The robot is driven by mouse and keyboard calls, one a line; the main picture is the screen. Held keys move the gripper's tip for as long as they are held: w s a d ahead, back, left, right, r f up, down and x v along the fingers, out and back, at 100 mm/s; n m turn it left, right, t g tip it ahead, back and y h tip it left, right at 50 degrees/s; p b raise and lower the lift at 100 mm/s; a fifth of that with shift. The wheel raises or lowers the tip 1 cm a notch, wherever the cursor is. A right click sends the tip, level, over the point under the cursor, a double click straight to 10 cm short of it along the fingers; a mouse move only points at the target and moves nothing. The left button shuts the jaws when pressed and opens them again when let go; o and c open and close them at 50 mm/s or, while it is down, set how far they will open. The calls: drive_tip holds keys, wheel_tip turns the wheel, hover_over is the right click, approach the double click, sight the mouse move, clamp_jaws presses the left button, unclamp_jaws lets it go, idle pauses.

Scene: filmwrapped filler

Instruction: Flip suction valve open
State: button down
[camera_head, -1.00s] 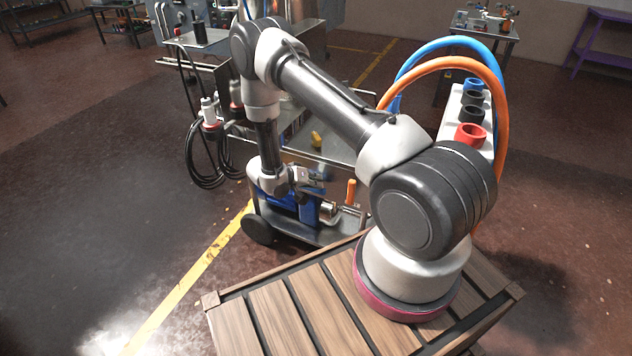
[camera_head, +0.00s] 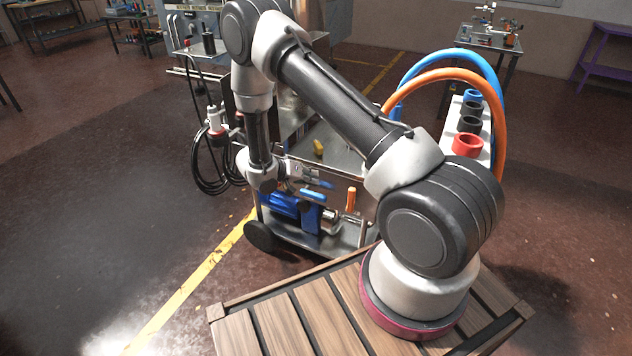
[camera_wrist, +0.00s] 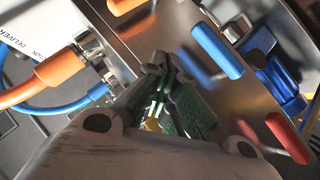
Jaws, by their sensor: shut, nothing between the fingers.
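A blue lever handle (camera_wrist: 217,50) lies at the upper middle of the wrist view, to the right of my gripper (camera_wrist: 160,70). My gripper is shut and empty, with a visible gap from this handle. A blue handle also shows in the head view (camera_head: 313,195), just below my gripper (camera_head: 318,180). An orange handle (camera_wrist: 125,5) is at the top of the wrist view, and a red handle (camera_wrist: 287,138) is at lower right. A white plate (camera_wrist: 62,27) carries partly cut-off lettering reading "DELIVER" and "ION". I cannot tell for sure which handle is the suction valve.
An orange hose (camera_wrist: 45,85) and a blue hose (camera_wrist: 65,105) join fittings left of my fingers. A blue pump (camera_head: 283,206) sits low on the wheeled cart (camera_head: 330,247). A yellow piece (camera_head: 318,147) is on the cart's upper tray. Open floor lies left.

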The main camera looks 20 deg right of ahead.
drive_tip(key=shift+s+a+r, duration=0.5)
drive_tip(key=shift+a+r, duration=0.15)
drive_tip(key=shift+r, duration=0.15)
drive_tip(key=shift+s+a+r, duration=0.45)
drive_tip(key=shift+a+r, duration=0.15)
drive_tip(key=shift+r, duration=0.15)
drive_tip(key=s+d+r+n+g, duration=0.1)
drive_tip(key=s+d+n+g, duration=0.15)
drive_tip(key=s+n, duration=0.45)
drive_tip(key=s+r+t+y, duration=0.1)
drive_tip(key=s+r+y, duration=0.2)
drive_tip(key=s+r, duration=0.5)
drive_tip(key=s+r+t+y, duration=0.2)
drive_tip(key=s+r, duration=0.6)
drive_tip(key=r, duration=0.9)
drive_tip(key=s+d+r+t+y, duration=0.1)
drive_tip(key=s+r+t+y, duration=0.1)
drive_tip(key=s+r+y, duration=0.3)
drive_tip(key=s+r, duration=0.3)
drive_tip(key=r, duration=0.4)
drive_tip(key=shift+r+y, duration=0.35)
drive_tip(key=shift+y, duration=0.05)
